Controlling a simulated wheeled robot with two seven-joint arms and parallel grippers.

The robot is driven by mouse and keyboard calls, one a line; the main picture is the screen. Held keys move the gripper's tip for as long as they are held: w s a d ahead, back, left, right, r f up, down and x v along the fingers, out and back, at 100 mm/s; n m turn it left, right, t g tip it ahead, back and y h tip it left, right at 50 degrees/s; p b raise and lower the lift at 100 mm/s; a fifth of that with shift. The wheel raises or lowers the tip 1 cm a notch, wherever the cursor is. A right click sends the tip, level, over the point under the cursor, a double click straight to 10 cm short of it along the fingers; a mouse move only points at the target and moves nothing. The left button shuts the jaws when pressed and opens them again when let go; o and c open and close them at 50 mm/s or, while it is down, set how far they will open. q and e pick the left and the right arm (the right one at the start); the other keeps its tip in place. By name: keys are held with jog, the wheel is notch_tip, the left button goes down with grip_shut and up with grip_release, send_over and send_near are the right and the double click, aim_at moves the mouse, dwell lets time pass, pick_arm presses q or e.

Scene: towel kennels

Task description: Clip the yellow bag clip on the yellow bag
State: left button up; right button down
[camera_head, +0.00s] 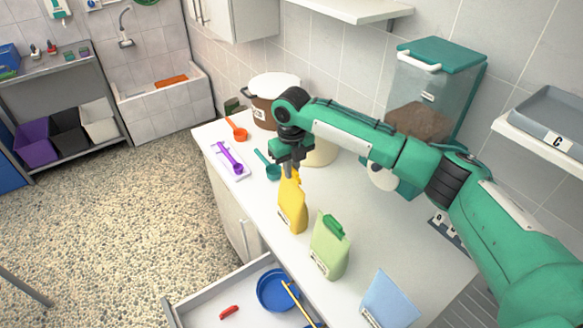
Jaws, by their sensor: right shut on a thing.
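The yellow bag (292,207) stands upright on the white counter, near its front edge. My right gripper (289,167) points down directly over the top of this bag. It is shut on the yellow bag clip (296,174), of which only a small part shows at the fingers. The clip is at the bag's top edge; I cannot tell whether it is around the edge or only touching it. My left gripper is not in view.
A green bag (329,247) with a green clip (333,227) and a blue bag (389,301) stand to the right. Spoons (237,130) lie on the left. An open drawer (202,303) holds a blue bowl (274,288) and a red item (229,312).

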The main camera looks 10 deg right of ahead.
jog(key=shift+p, duration=0.35)
jog(key=shift+f, duration=0.1)
dwell(0.9)
jog(key=shift+f+p, duration=0.5)
jog(key=shift+f, duration=0.25)
dwell(1.6)
jog(key=shift+f, duration=0.2)
dwell(0.3)
jog(key=c, duration=0.9)
grip_release()
jog(key=shift+r+p, duration=0.15)
jog(key=shift+p, duration=0.15)
jog(key=shift+r+p, duration=1.95)
jog(key=shift+r, duration=0.45)
